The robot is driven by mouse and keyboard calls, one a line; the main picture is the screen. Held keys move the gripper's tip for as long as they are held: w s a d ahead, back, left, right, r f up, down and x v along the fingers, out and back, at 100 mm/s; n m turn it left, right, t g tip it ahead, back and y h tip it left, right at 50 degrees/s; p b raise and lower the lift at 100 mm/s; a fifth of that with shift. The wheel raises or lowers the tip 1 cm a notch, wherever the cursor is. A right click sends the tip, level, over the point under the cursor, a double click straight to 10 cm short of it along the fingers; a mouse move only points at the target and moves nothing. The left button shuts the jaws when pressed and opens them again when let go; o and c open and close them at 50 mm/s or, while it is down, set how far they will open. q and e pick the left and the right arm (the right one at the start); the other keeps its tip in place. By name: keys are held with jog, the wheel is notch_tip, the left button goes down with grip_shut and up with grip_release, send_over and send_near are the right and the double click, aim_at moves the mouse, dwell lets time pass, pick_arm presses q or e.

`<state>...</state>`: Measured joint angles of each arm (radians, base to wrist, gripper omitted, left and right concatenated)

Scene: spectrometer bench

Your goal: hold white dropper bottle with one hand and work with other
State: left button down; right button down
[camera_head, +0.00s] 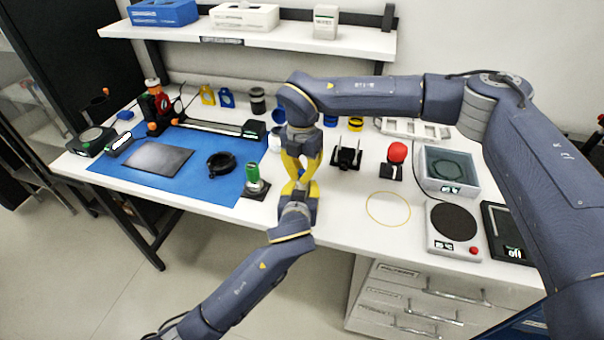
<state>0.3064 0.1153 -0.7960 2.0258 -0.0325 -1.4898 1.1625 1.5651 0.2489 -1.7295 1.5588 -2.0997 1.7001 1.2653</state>
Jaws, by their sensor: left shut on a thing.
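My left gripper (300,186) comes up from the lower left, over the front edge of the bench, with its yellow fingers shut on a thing. Only a small pale bit of that thing shows between the fingers; it fits the white dropper bottle, which is otherwise hidden. My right gripper (302,168) points down from above, its yellow fingers just over and overlapping the left one's. I cannot tell whether the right fingers are open or touch the bottle.
A black stand (346,157), red-ball stand (395,158), yellow ring (388,210) and round-plated device (453,224) are to the right. White bench shows around the ring.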

pick_arm(q)
jog(key=shift+f, duration=0.1)
pick_arm(e)
jog(key=m, duration=0.4)
jog(key=shift+w+m, duration=0.1)
jog(key=shift+m, duration=0.2)
jog(key=c, duration=1.6)
grip_release()
jog(key=shift+o, duration=0.4)
notch_tip(320, 180, up, 12)
pick_arm(q)
jog(key=c, duration=1.1)
grip_release()
